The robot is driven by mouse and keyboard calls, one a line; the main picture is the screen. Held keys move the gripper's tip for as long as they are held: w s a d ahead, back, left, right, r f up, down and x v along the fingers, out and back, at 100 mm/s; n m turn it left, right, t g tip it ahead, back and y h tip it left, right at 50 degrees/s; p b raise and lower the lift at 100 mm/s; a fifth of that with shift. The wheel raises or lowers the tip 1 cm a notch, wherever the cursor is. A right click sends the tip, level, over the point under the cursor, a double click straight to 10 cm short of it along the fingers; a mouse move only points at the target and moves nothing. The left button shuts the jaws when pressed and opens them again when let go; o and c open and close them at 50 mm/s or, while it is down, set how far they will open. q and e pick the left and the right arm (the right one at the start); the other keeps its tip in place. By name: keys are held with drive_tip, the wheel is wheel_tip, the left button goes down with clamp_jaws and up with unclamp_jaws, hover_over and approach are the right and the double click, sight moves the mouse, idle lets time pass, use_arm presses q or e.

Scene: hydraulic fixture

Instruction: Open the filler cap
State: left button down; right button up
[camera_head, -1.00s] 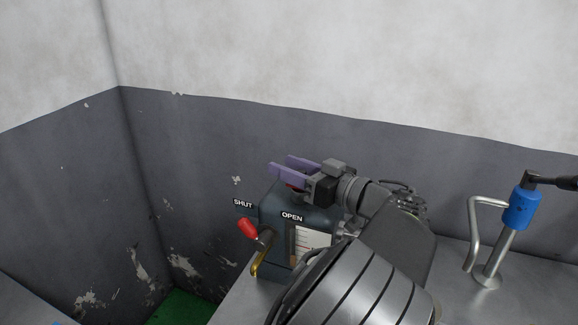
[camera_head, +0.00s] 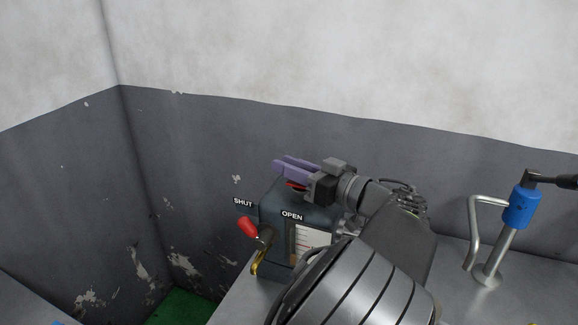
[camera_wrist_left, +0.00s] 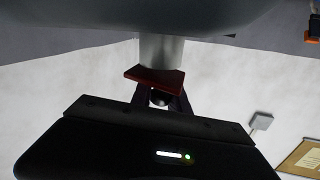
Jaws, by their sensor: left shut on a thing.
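The filler cap shows as a small red part (camera_head: 294,184) on top of the dark grey tank (camera_head: 277,215), mostly hidden by my left gripper (camera_head: 282,163). The gripper lies over the tank top with its purple fingers pointing left, and it is shut on the cap. In the left wrist view the red cap (camera_wrist_left: 155,78) sits against a grey cylindrical neck (camera_wrist_left: 162,49), with the dark fingers (camera_wrist_left: 160,100) at it. How far the fingers reach around the cap is hard to see. My right gripper is not in view.
A red-knobbed lever (camera_head: 248,228) stands at the tank's front, near the SHUT (camera_head: 243,203) and OPEN (camera_head: 292,216) labels. A level gauge (camera_head: 311,240) is beside it. A blue-collared post (camera_head: 521,208) and bent metal pipe (camera_head: 474,235) stand at right. The wall is close behind.

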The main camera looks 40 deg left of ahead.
use_arm(q)
drive_tip(key=shift+r, duration=0.1)
